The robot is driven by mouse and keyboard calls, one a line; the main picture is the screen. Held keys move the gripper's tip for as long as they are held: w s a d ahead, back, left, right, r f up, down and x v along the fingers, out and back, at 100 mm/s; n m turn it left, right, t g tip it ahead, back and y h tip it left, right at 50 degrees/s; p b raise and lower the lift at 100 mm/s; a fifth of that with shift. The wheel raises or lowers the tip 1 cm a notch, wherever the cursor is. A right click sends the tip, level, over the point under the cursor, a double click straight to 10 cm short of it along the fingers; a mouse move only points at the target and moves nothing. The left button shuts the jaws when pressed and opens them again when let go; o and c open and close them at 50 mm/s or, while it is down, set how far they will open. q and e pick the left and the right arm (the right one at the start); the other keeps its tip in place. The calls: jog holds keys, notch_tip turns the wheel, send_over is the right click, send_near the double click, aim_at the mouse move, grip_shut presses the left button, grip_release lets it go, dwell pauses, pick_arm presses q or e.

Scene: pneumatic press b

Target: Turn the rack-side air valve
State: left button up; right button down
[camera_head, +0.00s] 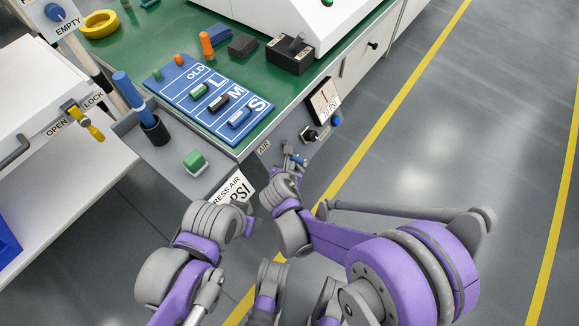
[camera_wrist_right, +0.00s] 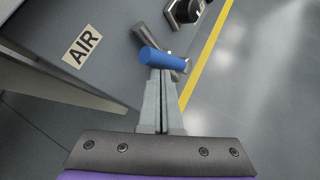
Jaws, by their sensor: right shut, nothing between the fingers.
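The air valve has a blue handle (camera_head: 299,160) and a grey metal body, and it sits at the front side of the green-topped bench, beside an AIR label (camera_head: 263,147). In the right wrist view the blue handle (camera_wrist_right: 163,59) lies crosswise just beyond my fingertips, with the AIR label (camera_wrist_right: 83,47) to its left. My right gripper (camera_wrist_right: 161,76) is shut and empty, its fingertips close against or just short of the handle; I cannot tell if they touch. In the head view the right gripper (camera_head: 289,173) is partly hidden by its wrist. My left gripper (camera_head: 245,207) is small and partly hidden by its arm.
A gauge panel (camera_head: 323,102) with a black knob (camera_head: 310,134) is right of the valve. A blue mat (camera_head: 211,98) with sized parts lies on the bench (camera_head: 148,49). A grey shelf (camera_head: 146,147) holds a green button (camera_head: 195,161). The floor at right is clear.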

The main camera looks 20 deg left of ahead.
pick_arm(q)
jog(key=shift+s+r+p, duration=0.1)
jog(key=shift+r+p, duration=0.35)
jog(key=shift+r, duration=0.15)
pick_arm(e)
jog(key=shift+w+r+m+g, duration=0.45)
jog(key=shift+w+m+g, duration=0.15)
jog(key=shift+w, duration=0.2)
jog(key=shift+w+r+m+g, duration=0.4)
jog(key=shift+w+m+g, duration=0.2)
jog(key=shift+w, duration=0.25)
